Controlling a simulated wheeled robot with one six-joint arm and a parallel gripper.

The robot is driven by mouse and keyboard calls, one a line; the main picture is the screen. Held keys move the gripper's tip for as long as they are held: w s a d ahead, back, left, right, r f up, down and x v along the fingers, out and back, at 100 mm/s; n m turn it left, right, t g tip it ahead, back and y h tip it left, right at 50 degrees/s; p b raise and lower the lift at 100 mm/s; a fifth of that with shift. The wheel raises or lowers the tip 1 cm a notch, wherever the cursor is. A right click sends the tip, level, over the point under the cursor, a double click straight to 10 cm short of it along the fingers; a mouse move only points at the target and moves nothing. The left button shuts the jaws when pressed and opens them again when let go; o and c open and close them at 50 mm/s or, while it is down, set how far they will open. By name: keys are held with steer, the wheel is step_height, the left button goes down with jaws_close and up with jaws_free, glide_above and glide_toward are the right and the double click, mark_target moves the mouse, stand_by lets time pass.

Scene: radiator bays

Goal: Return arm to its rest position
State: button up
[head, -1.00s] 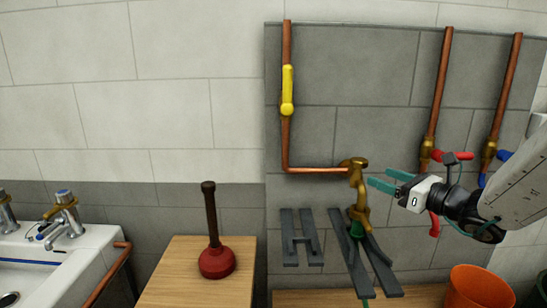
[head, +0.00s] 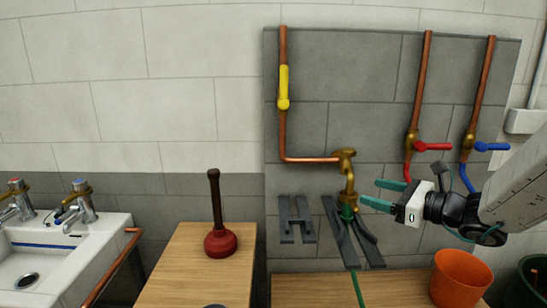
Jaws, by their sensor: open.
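My gripper (head: 376,194) has two teal fingers, spread apart with nothing between them. It reaches in from the right of the head view and points left. Its fingertips are just right of the brass tap (head: 347,178) on the grey panel, and no contact with it can be made out. My arm covers part of the wall and pipes at the right.
A yellow-handled valve (head: 283,88) sits on the left copper pipe. Red (head: 433,147) and blue (head: 491,147) lever valves are above my gripper. An orange bucket (head: 460,279) stands below right. A plunger (head: 219,242) stands on the wooden top, with a sink (head: 110,237) further left.

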steer(key=s+a+f+n+g+h, duration=0.1)
steer(key=s+a+f+n+g, duration=0.15)
steer(key=s+n+g, duration=0.4)
steer(key=s+a+f+n+g+h, duration=0.15)
steer(key=s+a+n+g, duration=0.25)
steer(key=s+n, duration=0.55)
steer(key=s+d+r+n+h, duration=0.1)
steer(key=s+d+n+h, duration=0.3)
steer(key=s, duration=0.3)
steer(key=s+d+r+n+h, duration=0.1)
steer(key=s+d+n+h, duration=0.3)
steer(key=s, duration=0.3)
steer(key=shift+s+d+r+n+h, duration=0.15)
steer(key=shift+s+r+n+h, duration=0.15)
steer(key=shift+n+h, duration=0.35)
